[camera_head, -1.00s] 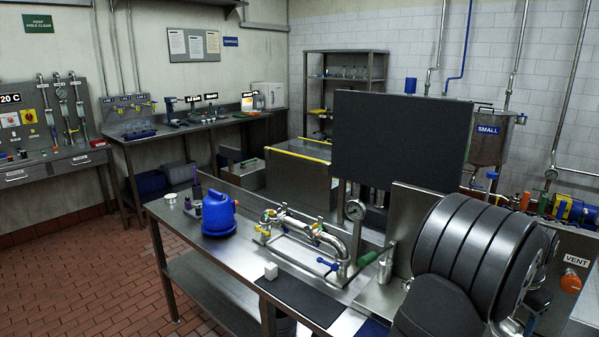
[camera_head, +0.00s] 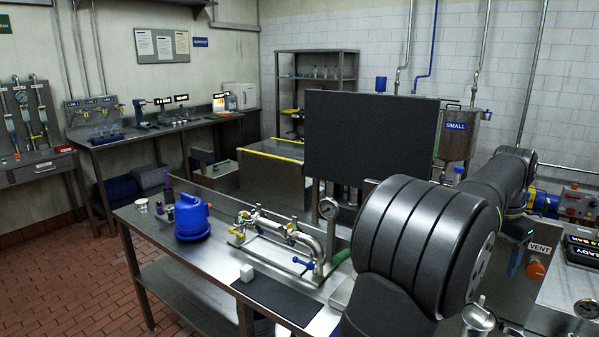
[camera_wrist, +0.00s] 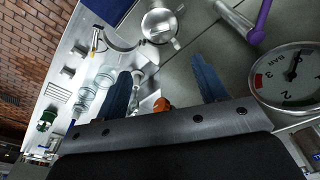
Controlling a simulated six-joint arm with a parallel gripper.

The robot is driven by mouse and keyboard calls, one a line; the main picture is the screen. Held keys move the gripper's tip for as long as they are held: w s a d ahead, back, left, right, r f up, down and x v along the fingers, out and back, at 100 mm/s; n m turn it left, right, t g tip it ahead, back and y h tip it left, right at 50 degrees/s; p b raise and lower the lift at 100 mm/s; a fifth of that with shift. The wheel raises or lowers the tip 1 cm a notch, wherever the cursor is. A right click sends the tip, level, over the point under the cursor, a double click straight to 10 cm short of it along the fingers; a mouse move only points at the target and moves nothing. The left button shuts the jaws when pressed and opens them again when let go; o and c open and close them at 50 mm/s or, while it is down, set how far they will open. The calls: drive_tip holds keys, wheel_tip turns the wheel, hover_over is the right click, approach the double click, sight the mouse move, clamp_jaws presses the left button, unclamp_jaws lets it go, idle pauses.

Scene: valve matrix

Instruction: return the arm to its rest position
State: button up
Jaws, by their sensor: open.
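My black arm (camera_head: 420,245) fills the right of the head view, its far part bent back toward the right wall. A pressure gauge (camera_wrist: 288,76) is close by at the right of the wrist view. A purple-handled lever (camera_wrist: 259,24) shows at the top.
A dark panel (camera_head: 370,135) stands behind. The left floor is clear.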

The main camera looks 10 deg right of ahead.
sight(482, 308)
drive_tip(key=f, duration=0.5)
drive_tip(key=d+f, duration=0.1)
drive_tip(key=f, duration=0.9)
drive_tip(key=shift+w+d+f, duration=0.1)
drive_tip(key=shift+w+d, duration=0.1)
drive_tip(key=shift+d, duration=0.15)
wheel_tip(482, 308, up, 6)
drive_tip(key=r, duration=0.1)
drive_tip(key=a+f+n, duration=0.3)
drive_tip(key=a+f, duration=0.1)
drive_tip(key=a, duration=0.7)
drive_tip(key=w+a+f+n, duration=0.1)
drive_tip(key=a+f+n, duration=0.2)
drive_tip(key=a, duration=0.8)
drive_tip(key=shift+w+f+t, duration=0.2)
drive_tip(key=shift+f+t, duration=0.1)
drive_tip(key=shift+f, duration=0.15)
